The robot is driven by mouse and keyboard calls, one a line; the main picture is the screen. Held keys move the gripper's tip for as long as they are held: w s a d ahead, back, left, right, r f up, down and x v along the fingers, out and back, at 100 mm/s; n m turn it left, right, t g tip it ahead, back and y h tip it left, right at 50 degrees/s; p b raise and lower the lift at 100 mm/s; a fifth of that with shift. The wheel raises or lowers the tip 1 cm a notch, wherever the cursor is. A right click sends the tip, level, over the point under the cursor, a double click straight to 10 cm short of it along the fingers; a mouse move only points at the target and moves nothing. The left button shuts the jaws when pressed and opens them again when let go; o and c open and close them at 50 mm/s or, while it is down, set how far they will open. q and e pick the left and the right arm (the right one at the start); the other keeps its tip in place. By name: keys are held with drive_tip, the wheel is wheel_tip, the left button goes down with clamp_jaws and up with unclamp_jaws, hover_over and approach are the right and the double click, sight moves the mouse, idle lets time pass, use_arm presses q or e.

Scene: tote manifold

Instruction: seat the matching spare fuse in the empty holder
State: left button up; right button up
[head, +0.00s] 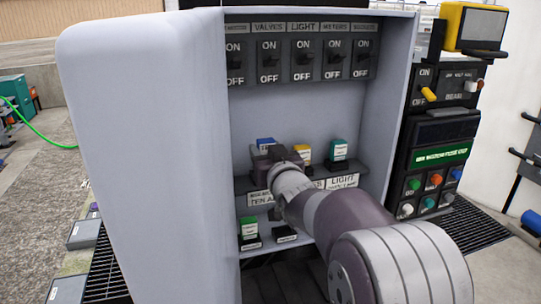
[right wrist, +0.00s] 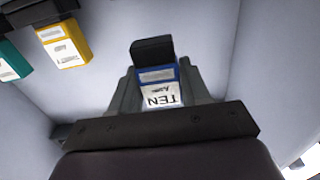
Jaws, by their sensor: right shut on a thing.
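My right gripper (head: 280,153) is at the left end of the middle shelf in the open cabinet. It is shut on a blue fuse (head: 266,142). In the right wrist view the blue fuse (right wrist: 157,77) sits between the two fingers, its white label reading "TEN" upside down. A black block (right wrist: 152,50) adjoins its far end; I cannot tell if it is a holder or part of the fuse. A yellow fuse (head: 304,153) and a teal fuse (head: 338,148) stand to the right. Below, a green fuse (head: 248,228) stands beside a dark holder (head: 286,233) showing no coloured fuse. My left gripper is out of view.
The cabinet's side wall (head: 150,150) bounds the left. A row of ON/OFF switches (head: 303,60) runs above the shelf. A control panel with coloured buttons (head: 437,180) stands to the right. My right arm hides part of the shelf labels and lower row.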

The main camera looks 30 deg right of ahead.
drive_tip(key=shift+r+p+x, duration=0.25)
drive_tip(key=shift+p+x, duration=0.45)
drive_tip(key=shift+x, duration=0.65)
drive_tip(key=shift+w+d+f+b, duration=0.2)
drive_tip(key=shift+w+f+b, duration=0.6)
drive_tip(key=shift+f, duration=0.3)
drive_tip(key=shift+s+f+b, duration=0.1)
drive_tip(key=shift+f+b, duration=1.3)
drive_tip(key=shift+b, duration=0.15)
drive_tip(key=o, duration=1.1)
drive_tip(key=shift+s, duration=0.1)
